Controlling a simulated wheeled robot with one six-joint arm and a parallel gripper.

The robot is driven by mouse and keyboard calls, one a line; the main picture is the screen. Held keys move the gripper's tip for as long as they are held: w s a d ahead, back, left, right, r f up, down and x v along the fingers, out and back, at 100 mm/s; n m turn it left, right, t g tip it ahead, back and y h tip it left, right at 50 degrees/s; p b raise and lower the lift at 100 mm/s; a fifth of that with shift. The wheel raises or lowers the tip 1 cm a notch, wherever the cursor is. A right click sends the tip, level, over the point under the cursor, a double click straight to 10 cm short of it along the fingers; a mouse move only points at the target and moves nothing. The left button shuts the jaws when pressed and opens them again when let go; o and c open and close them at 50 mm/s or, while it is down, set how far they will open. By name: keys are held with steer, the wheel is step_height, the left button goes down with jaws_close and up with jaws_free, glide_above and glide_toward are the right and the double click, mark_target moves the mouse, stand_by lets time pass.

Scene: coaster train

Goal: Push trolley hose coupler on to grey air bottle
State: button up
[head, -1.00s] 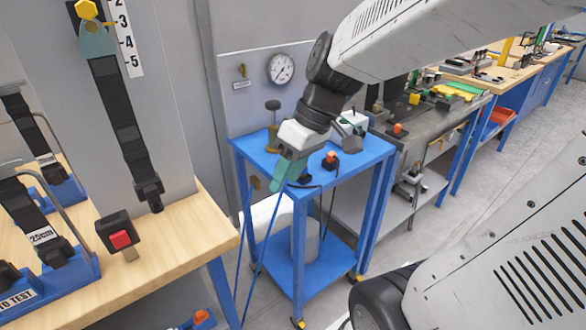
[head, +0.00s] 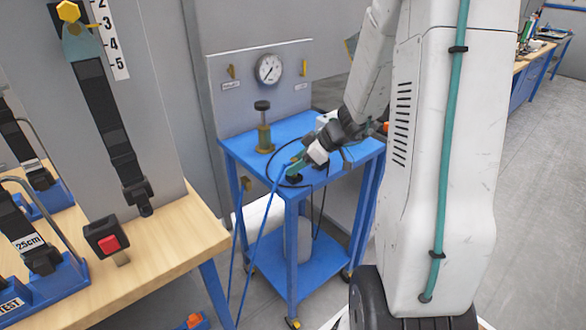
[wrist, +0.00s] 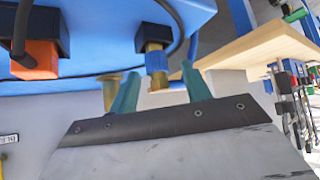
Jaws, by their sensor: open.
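The blue trolley (head: 330,178) stands against the grey wall. In the wrist view, a brass fitting with a blue sleeve (wrist: 157,62) hangs from a black block, with a black hose beside it; it looks like the hose coupler. My gripper (head: 296,170) is at the trolley top's front left part. In the wrist view my gripper (wrist: 160,88) is open, its two teal fingers either side of the fitting's line, with no visible grip on it. A grey upright cylinder (head: 304,240), perhaps the air bottle, stands on the trolley's lower shelf; its top is hidden.
A pressure gauge (head: 269,69) is on the panel behind the trolley. A brass fitting with a black knob (head: 264,135) stands on the top. An orange and black part (wrist: 35,58) is near my gripper. A wooden bench (head: 150,250) stands left; floor is clear at right.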

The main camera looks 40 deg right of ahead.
steer(key=x, duration=0.3)
steer(key=shift+w+f, duration=0.15)
steer(key=shift+f, duration=0.05)
steer(key=shift+c, duration=0.3)
jaws_close()
steer(key=shift+r, duration=0.1)
